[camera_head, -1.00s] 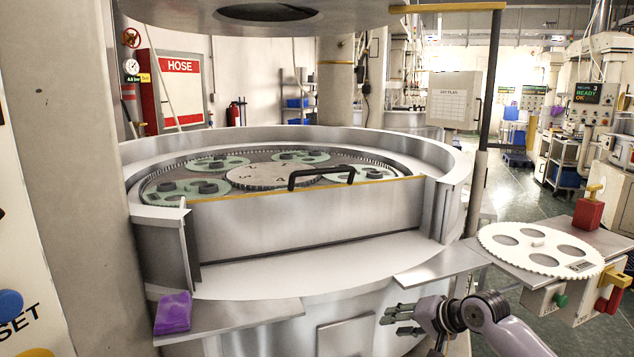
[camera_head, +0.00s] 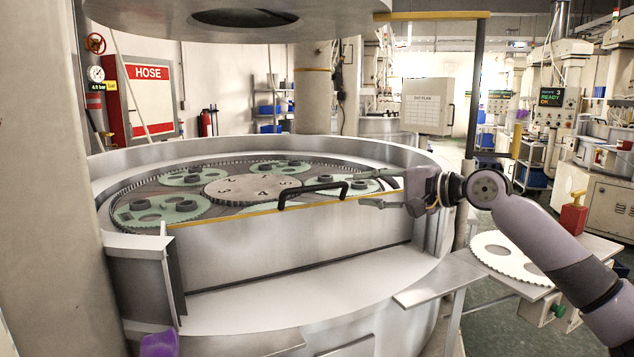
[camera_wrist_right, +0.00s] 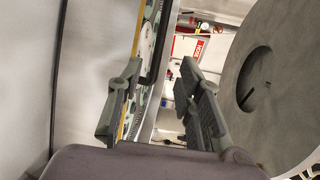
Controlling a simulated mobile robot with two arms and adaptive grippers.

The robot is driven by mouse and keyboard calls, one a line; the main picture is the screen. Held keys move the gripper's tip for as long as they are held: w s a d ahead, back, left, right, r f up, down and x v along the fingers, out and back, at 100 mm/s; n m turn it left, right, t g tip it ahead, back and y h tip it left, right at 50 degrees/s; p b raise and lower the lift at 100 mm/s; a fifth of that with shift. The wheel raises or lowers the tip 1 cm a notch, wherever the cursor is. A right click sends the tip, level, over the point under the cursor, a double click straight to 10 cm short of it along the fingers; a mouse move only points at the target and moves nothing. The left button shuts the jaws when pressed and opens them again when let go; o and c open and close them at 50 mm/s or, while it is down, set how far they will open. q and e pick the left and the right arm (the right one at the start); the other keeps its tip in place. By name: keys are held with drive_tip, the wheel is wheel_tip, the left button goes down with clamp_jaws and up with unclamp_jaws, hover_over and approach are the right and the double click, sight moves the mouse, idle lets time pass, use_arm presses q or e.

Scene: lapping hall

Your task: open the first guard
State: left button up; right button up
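The guard (camera_head: 290,243) is a metal panel with a yellow top edge, standing upright across the front opening of the round lapping machine. A black bar handle (camera_head: 313,190) sits on its top edge. My right gripper (camera_head: 364,189) is open and empty, its fingers pointing left towards the handle's right end, a small gap apart in the head view. In the right wrist view the spread fingers (camera_wrist_right: 160,105) show with the yellow edge (camera_wrist_right: 136,35) and a dark bar, likely the handle (camera_wrist_right: 161,45), beyond them. My left gripper is not in view.
Geared plates with green carriers (camera_head: 180,208) lie inside the machine behind the guard. The upper plate (camera_head: 240,22) hangs above. A side shelf (camera_head: 440,282) and a white carrier disc (camera_head: 508,258) are at the right. A purple block (camera_head: 158,343) lies at the lower left.

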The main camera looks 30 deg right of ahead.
sight(320, 188)
drive_tip(key=p+x, duration=0.9)
drive_tip(key=x, duration=0.4)
drive_tip(key=shift+w+r, duration=0.15)
drive_tip(key=shift+w+a+f, duration=0.2)
drive_tip(key=shift+w, duration=0.15)
clamp_jaws()
idle(0.4)
